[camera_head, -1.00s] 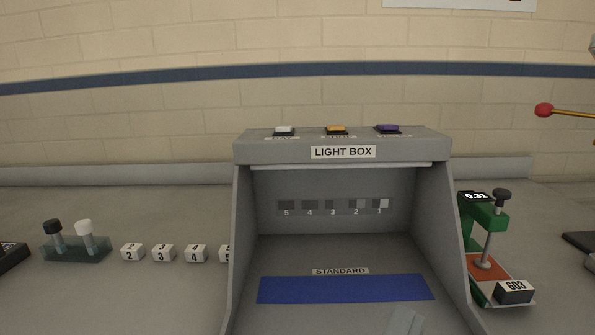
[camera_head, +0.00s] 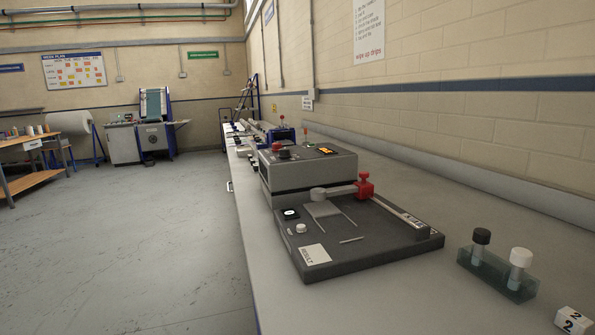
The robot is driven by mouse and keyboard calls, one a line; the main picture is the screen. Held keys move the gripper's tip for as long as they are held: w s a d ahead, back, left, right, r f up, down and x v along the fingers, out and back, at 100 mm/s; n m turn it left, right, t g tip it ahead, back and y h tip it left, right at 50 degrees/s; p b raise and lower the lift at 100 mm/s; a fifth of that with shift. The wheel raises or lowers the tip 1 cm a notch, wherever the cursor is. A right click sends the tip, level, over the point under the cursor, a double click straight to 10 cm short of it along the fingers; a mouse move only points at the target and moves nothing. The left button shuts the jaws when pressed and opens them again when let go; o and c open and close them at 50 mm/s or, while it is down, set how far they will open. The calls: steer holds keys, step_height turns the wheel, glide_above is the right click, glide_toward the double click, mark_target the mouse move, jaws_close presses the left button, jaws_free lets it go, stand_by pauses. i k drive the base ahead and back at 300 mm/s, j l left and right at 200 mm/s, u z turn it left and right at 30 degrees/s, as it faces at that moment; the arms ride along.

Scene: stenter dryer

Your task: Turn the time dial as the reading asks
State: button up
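A grey box-shaped machine (camera_head: 312,170) stands on the long bench in the middle of the view. Its top carries a dark round knob (camera_head: 284,153), a small red part beside it and an orange-lit panel (camera_head: 326,150). No time dial can be made out by its label. The display's reading is too small to read. My gripper is not in view.
A green glass rack with a black-capped and a white-capped vial (camera_head: 497,272) stands at the lower right, beside a numbered white block (camera_head: 573,322). More equipment (camera_head: 270,132) lines the bench farther back. The floor (camera_head: 130,240) to the left is open.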

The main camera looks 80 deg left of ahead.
mark_target(284, 152)
steer(key=u, duration=2.2)
